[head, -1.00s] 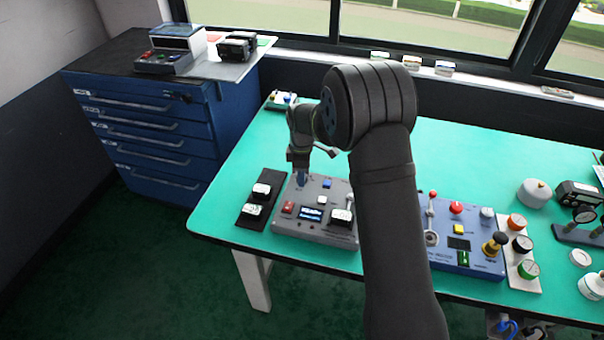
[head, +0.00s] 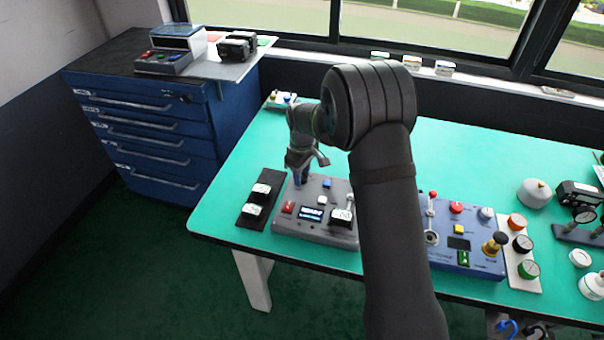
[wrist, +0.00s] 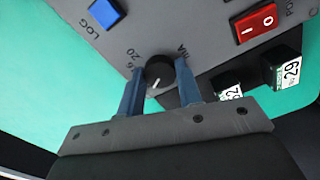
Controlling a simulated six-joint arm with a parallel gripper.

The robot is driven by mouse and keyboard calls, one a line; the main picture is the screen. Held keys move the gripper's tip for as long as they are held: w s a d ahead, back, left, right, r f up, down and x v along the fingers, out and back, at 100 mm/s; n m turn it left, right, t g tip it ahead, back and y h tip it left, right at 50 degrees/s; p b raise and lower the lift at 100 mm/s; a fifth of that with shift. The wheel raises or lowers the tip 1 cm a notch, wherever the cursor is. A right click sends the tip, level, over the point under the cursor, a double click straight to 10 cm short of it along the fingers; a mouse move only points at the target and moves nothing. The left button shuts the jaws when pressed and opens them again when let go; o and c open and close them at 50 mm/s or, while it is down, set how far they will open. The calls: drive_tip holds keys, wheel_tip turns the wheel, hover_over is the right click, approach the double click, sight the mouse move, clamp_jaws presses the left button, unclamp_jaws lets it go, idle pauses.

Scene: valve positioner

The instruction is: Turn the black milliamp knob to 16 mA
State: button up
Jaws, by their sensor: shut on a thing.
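The black milliamp knob (wrist: 159,75) sits on the grey panel box, with a white pointer line on its face. My gripper (wrist: 160,84) is shut on the knob, one blue finger on each side. In the head view my gripper (head: 298,182) stands over the left back part of the grey box (head: 285,226), and the knob is hidden beneath it. The box's small display (head: 311,214) is lit, but its text is too small to read.
Near the knob are a red rocker switch (wrist: 256,21) and a blue LOG button (wrist: 106,12). A black strip with two labelled blocks (head: 248,214) lies left of the box. A blue control box (head: 462,262) stands to the right.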

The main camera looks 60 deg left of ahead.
drive_tip(key=m, duration=0.6)
drive_tip(key=shift+m, duration=0.3)
drive_tip(key=m, duration=0.5)
idle(0.4)
drive_tip(key=o, duration=1)
wheel_tip(320, 180, up, 17)
drive_tip(key=shift+r, duration=0.2)
